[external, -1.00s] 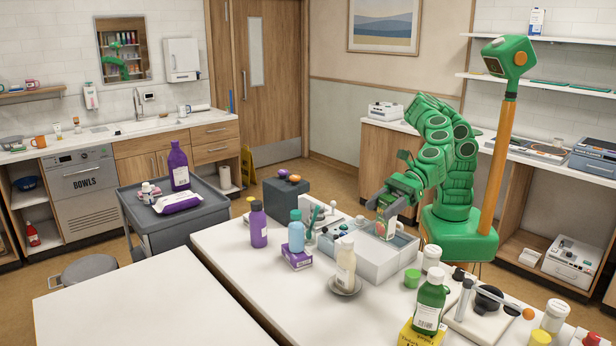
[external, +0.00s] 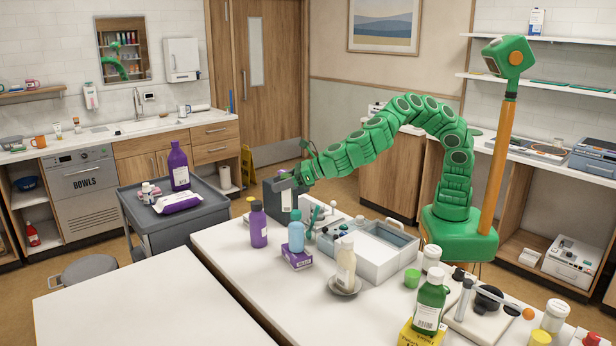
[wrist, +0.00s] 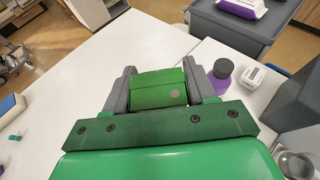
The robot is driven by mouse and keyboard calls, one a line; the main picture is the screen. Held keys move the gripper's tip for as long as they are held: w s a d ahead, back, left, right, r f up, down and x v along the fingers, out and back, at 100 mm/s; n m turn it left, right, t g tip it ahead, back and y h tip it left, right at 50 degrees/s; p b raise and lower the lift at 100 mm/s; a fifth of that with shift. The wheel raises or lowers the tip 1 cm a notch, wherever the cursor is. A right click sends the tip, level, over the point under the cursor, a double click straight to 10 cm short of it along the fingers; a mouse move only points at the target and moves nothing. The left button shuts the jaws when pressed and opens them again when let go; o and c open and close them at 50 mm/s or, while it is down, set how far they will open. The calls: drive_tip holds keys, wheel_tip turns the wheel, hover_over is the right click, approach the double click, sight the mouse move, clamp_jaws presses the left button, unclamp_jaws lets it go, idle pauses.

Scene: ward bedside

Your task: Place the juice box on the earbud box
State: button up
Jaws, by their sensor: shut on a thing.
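My gripper (external: 285,185) is shut on the juice box, in front of the dark grey block at the far edge of the table. In the wrist view the green juice box (wrist: 158,90) sits between the grey fingers, above the white tabletop. A small white box with dark markings (wrist: 262,77) lies ahead and to the right of it in the wrist view. It may be the earbud box, but its label is too small to read. It is apart from the juice box.
A purple bottle (external: 258,228) stands close by on the table (external: 230,290). A blue bottle (external: 296,232), a white bottle (external: 346,265) and an open grey-white tray (external: 385,262) stand to the right. A grey cart (external: 150,225) stands left, beyond the table edge.

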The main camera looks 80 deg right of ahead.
drive_tip(key=w+d+r+m+h, duration=0.25)
drive_tip(key=w+d, duration=0.65)
drive_tip(key=d, duration=0.5)
drive_tip(key=w+d+r+m+h, duration=0.1)
drive_tip(key=w+d+m+h, duration=0.25)
drive_tip(key=w+d, duration=0.8)
drive_tip(key=shift+n+g, duration=0.3)
drive_tip(key=shift+g, duration=0.1)
drive_tip(key=f, duration=0.7)
drive_tip(key=s+d+f, duration=0.1)
drive_tip(key=f, duration=1.2)
drive_tip(key=shift+s+d+f, duration=0.35)
drive_tip(key=shift+s+f, duration=0.05)
drive_tip(key=shift+f, duration=0.1)
drive_tip(key=o, duration=1.2)
drive_tip(key=shift+s, duration=0.1)
